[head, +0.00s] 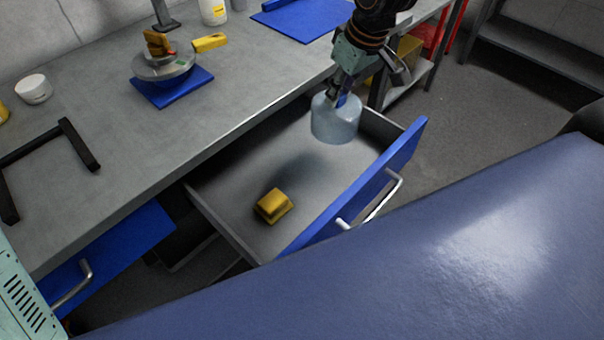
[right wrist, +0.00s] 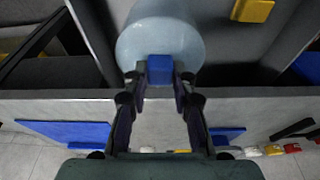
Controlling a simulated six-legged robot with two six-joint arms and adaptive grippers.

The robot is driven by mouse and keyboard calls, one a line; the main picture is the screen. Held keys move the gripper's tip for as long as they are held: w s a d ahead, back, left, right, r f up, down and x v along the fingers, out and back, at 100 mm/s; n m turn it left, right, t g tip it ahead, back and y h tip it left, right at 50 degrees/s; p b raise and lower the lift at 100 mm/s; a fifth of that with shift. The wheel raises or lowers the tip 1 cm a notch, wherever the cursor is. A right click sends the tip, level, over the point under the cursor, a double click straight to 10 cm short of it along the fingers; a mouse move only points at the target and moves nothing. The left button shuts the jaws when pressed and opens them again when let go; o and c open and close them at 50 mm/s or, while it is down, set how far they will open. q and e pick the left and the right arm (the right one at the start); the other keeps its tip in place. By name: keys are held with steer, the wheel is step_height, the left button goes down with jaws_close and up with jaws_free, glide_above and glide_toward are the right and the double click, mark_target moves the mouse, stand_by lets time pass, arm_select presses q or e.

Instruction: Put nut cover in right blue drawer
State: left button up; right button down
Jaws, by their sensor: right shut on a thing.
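The nut cover (head: 336,120) is a pale grey-blue, rounded cup with a blue tab on it. My right gripper (head: 344,92) is shut on it and holds it over the far end of the open right blue drawer (head: 403,150). In the right wrist view the fingers (right wrist: 160,80) close on the blue tab, and the pale body of the cover (right wrist: 160,38) lies beyond it. I cannot tell whether the cover touches the drawer floor. My left gripper is not in view.
A yellow block (head: 273,205) lies in the drawer. The grey workbench (head: 215,120) carries a blue mat (head: 172,88) with a metal disc part, a white cup (head: 33,89) and a black frame (head: 82,150). Another blue drawer (head: 115,250) is at lower left.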

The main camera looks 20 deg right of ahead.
mark_target(347, 103)
steer(key=shift+s+d+f, duration=0.1)
steer(key=shift+d+f, duration=0.55)
steer(key=shift+d, duration=0.2)
steer(key=shift+s+d+f+b, duration=0.15)
steer(key=shift+s+d+b, duration=0.05)
steer(key=shift+d+b, duration=0.15)
steer(key=shift+a+f+n, duration=0.15)
steer(key=shift+f+n, duration=0.15)
step_height(347, 103, down, 9)
steer(key=b, duration=0.3)
steer(key=shift+w+f, duration=0.15)
steer(key=shift+f, duration=0.05)
steer(key=shift+a+f, duration=0.1)
steer(key=shift+a, duration=0.05)
